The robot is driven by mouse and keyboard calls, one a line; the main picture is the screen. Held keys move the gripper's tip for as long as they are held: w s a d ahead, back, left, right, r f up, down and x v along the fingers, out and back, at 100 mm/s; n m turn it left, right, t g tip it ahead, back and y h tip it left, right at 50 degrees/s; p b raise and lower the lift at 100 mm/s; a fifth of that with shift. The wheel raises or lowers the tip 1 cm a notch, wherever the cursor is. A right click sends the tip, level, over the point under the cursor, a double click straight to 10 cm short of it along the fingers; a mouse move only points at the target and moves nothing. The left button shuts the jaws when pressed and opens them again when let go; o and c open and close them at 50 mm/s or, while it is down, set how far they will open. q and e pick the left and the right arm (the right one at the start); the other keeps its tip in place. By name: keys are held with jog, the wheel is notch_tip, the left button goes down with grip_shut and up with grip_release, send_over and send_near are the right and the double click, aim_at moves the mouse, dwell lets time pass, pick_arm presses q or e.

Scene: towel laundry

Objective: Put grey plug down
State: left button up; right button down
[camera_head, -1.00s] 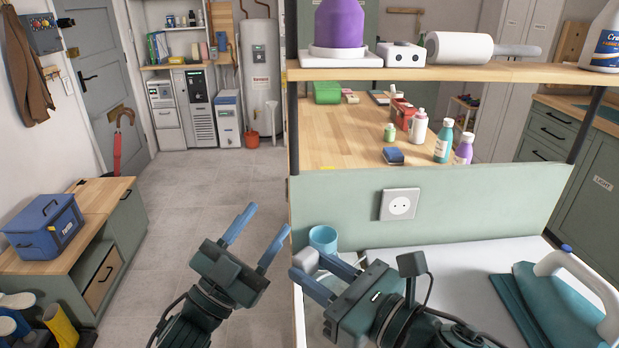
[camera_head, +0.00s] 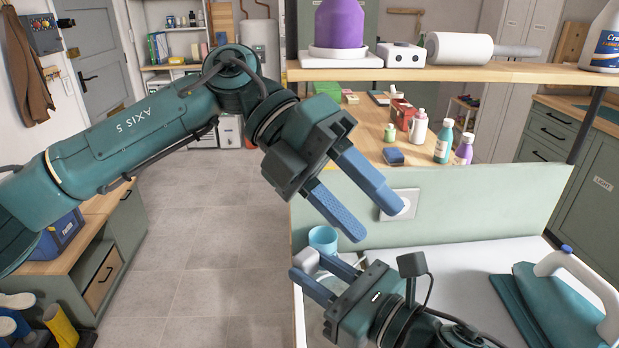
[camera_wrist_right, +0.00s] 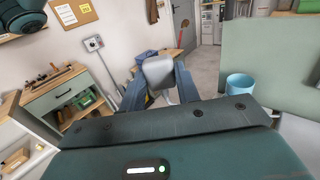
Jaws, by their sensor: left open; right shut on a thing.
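The grey plug (camera_head: 305,260) is held between the fingertips of my right gripper (camera_head: 311,267), above the left edge of the white worktop (camera_head: 465,258). In the right wrist view the plug (camera_wrist_right: 158,71) shows as a light grey block between the two fingers. My left gripper (camera_head: 372,220) is open and empty, its blue fingers in front of the green back panel. Its fingers partly cover the white wall socket (camera_head: 409,204) in the head view.
A light blue cup (camera_head: 323,238) stands close behind the plug; it also shows in the right wrist view (camera_wrist_right: 240,84). A teal iron (camera_head: 560,300) lies at the right of the worktop. A wooden shelf (camera_head: 450,73) runs above the panel.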

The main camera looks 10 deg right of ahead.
aim_at(309, 253)
pick_arm(q)
jog(key=w+a+f+t+y, duration=0.1)
jog(key=w+a+t+y, duration=0.3)
jog(key=w+t+y, duration=0.3)
jog(key=shift+m+t+y, duration=0.4)
jog(key=shift+t+y, duration=0.1)
jog(key=shift+y, duration=0.2)
jog(key=f, duration=1.1)
jog(key=shift+s+f, duration=0.3)
jog(key=shift+f, duration=0.05)
jog(key=shift+c, duration=0.5)
jog(key=c, duration=0.9)
grip_shut()
pick_arm(e)
jog(key=c, duration=0.9)
grip_release()
jog(key=shift+c, duration=0.2)
